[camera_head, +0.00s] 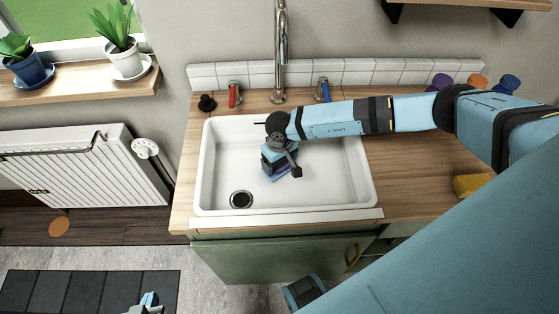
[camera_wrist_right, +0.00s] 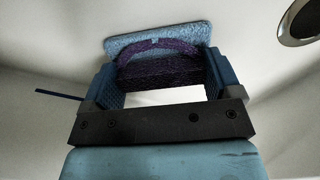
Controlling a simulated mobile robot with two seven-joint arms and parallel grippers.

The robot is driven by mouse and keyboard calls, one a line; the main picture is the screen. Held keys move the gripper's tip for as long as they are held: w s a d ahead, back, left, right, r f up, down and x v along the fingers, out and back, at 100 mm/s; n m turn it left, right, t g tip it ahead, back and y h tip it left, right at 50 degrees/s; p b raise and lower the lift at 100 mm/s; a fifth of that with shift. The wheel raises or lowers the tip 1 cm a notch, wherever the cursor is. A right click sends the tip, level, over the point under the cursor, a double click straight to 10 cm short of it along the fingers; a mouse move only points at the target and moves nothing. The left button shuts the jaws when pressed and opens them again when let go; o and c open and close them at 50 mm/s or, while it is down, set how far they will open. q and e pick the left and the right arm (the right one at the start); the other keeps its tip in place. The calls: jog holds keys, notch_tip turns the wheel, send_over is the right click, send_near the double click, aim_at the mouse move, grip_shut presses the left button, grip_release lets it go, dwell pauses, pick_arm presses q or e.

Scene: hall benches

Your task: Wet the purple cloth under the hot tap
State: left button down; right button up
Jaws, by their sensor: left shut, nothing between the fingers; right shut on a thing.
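The purple cloth (camera_wrist_right: 160,70) shows in the right wrist view, held between the fingers of my right gripper (camera_wrist_right: 160,82). In the head view this gripper (camera_head: 281,170) points down inside the white sink (camera_head: 335,187), and I cannot clearly make out the cloth there. The red-handled hot tap (camera_head: 234,95) stands behind the sink, left of the tall metal spout (camera_head: 281,55). No water is visible from the spout. My left gripper (camera_head: 149,301) is shut and empty, low at the bottom edge of the head view, away from the sink.
A blue-handled tap (camera_head: 323,91) stands right of the spout. A black knob-like thing (camera_head: 207,103) is at the counter's back left. A yellow block (camera_head: 470,185) lies on the wooden counter at right. The drain (camera_head: 241,199) is uncovered. A radiator (camera_head: 75,165) is at left.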

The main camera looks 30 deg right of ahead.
jog(key=shift+f, duration=0.1)
jog(key=o, duration=0.9)
jog(key=shift+c, duration=0.2)
notch_tip(320, 180, up, 14)
jog(key=shift+b, duration=0.3)
jog(key=shift+s+f, duration=0.1)
